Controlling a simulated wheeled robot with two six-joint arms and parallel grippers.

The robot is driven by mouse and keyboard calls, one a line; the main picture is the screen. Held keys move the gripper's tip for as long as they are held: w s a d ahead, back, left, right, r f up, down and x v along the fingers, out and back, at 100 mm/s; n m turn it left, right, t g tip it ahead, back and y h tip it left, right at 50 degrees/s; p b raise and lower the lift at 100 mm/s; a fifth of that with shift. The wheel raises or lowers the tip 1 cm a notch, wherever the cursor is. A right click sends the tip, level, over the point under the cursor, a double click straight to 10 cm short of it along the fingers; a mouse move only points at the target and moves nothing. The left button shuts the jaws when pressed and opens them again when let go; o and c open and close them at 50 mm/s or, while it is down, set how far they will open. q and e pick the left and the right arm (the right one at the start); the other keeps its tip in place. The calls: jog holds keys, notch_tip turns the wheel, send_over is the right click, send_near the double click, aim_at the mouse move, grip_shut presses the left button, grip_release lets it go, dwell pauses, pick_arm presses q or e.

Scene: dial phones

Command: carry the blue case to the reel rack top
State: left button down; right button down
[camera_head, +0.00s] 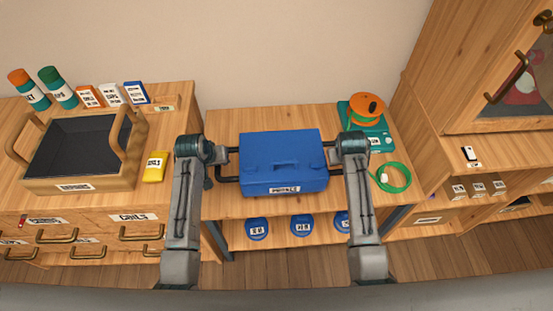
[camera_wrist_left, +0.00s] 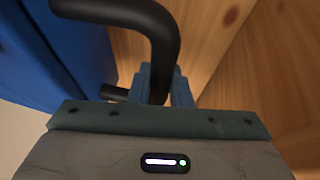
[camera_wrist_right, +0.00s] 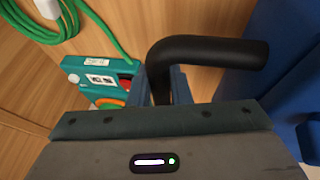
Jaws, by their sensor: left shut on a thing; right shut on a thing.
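The blue case (camera_head: 283,160) is at the middle of the head view, between my two grippers, over the wooden rack top (camera_head: 228,125). It has a black handle on each side and a label on its front. My left gripper (camera_head: 222,154) is shut on the left black handle, which also shows in the left wrist view (camera_wrist_left: 160,35). My right gripper (camera_head: 334,150) is shut on the right handle, seen in the right wrist view (camera_wrist_right: 210,50). The case looks level. I cannot tell whether its underside touches the top.
A teal reel base with an orange reel (camera_head: 367,110) and a green cable coil (camera_head: 391,178) are right of the case. Blue round reels (camera_head: 302,224) sit on the shelf below. A wooden tray (camera_head: 75,186) and a yellow box (camera_head: 155,167) are on the left cabinet.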

pick_arm(q)
jog(key=shift+w+f, duration=0.1)
pick_arm(e)
jog(key=shift+f, duration=0.1)
